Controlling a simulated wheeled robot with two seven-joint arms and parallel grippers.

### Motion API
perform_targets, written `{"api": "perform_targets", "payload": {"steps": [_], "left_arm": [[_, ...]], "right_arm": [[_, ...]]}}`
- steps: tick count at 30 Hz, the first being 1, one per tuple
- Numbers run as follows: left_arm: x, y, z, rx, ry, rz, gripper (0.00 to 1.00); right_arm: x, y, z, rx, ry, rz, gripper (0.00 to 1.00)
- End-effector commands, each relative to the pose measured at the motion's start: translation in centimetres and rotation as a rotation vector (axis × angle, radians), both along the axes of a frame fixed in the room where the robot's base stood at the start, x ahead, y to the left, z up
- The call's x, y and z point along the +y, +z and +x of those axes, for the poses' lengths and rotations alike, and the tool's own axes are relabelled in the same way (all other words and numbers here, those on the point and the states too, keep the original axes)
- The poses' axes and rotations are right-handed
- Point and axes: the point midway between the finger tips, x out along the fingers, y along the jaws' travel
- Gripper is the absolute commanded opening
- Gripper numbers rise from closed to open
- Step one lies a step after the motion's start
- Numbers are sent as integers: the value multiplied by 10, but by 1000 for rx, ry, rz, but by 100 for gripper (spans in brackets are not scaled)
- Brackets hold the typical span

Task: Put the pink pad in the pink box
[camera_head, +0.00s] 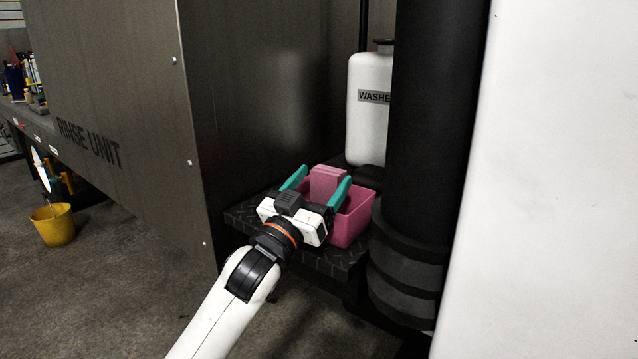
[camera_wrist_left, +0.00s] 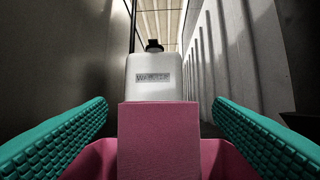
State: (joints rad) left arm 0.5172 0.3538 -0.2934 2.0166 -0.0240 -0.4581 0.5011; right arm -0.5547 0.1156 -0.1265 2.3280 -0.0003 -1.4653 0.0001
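The pink pad (camera_head: 327,182) is a block standing upright, its top above the rim of the pink box (camera_head: 352,222). It appears to be inside the box; its lower end is hidden. My left gripper (camera_head: 325,175) reaches over the box with its teal fingers spread on either side of the pad. In the left wrist view the pad (camera_wrist_left: 159,140) is centred, with a gap to each finger, and the box (camera_wrist_left: 225,160) shows on both sides behind or around it. The gripper is open and holds nothing. My right gripper is not in view.
The box rests on a dark metal tread shelf (camera_head: 245,219). A white washer jug (camera_head: 368,110) stands behind it. A grey rinse unit panel (camera_head: 120,100) is at left, a black column (camera_head: 428,120) at right. A yellow bucket (camera_head: 53,224) is on the floor far left.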

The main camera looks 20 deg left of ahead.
Motion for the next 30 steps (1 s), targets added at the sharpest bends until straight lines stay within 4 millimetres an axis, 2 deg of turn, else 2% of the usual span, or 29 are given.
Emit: {"api": "perform_targets", "payload": {"steps": [9,12,15,24,30], "left_arm": [[0,6,0,-1,-1,0,76],[0,16,-1,-2,-1,1,76],[6,1,-21,3,-1,-1,76],[23,-24,-80,4,0,0,76],[29,-32,-101,1,0,0,76]], "right_arm": [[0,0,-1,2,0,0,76],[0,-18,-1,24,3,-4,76],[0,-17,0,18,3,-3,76],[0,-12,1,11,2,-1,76],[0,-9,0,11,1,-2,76]]}}
